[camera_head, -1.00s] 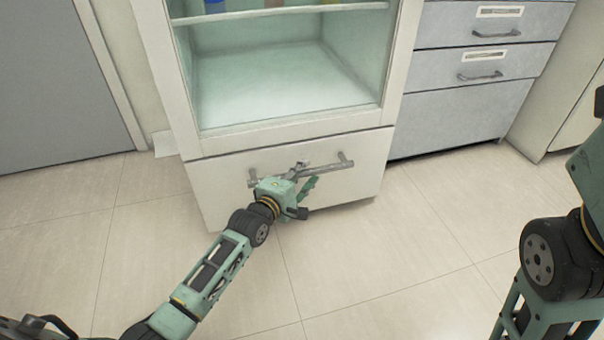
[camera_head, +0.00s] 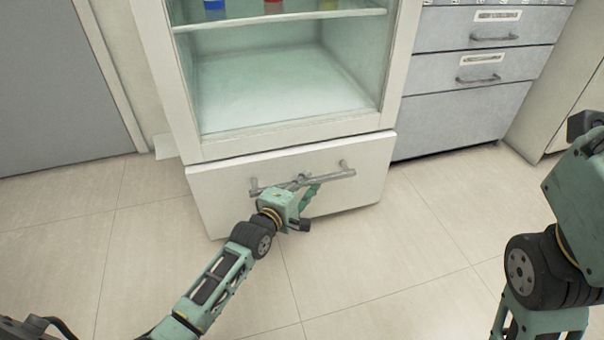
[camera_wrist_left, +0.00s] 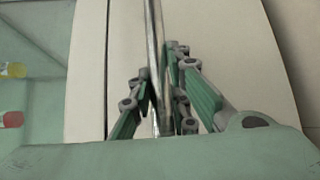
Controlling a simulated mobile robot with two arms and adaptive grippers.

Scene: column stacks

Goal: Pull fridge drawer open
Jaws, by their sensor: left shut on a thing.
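The fridge drawer (camera_head: 225,195) is the white front panel below the fridge's glass compartment. It stands slightly out from the fridge body. Its grey metal bar handle (camera_head: 333,177) runs across the panel on two posts. My left gripper (camera_head: 302,186) is shut on the handle near its middle. In the left wrist view the left gripper's green fingers (camera_wrist_left: 160,95) lie on either side of the handle bar (camera_wrist_left: 152,35). The gripper covers part of the bar in the head view. My right gripper is out of frame; only my right arm shows at the right edge.
The fridge's open-looking compartment (camera_head: 285,85) holds several colored items on its shelf (camera_head: 280,16). Grey drawer cabinets (camera_head: 455,115) stand to the right. A grey door (camera_head: 60,80) is at the left. The tiled floor (camera_head: 400,260) in front of the drawer is clear.

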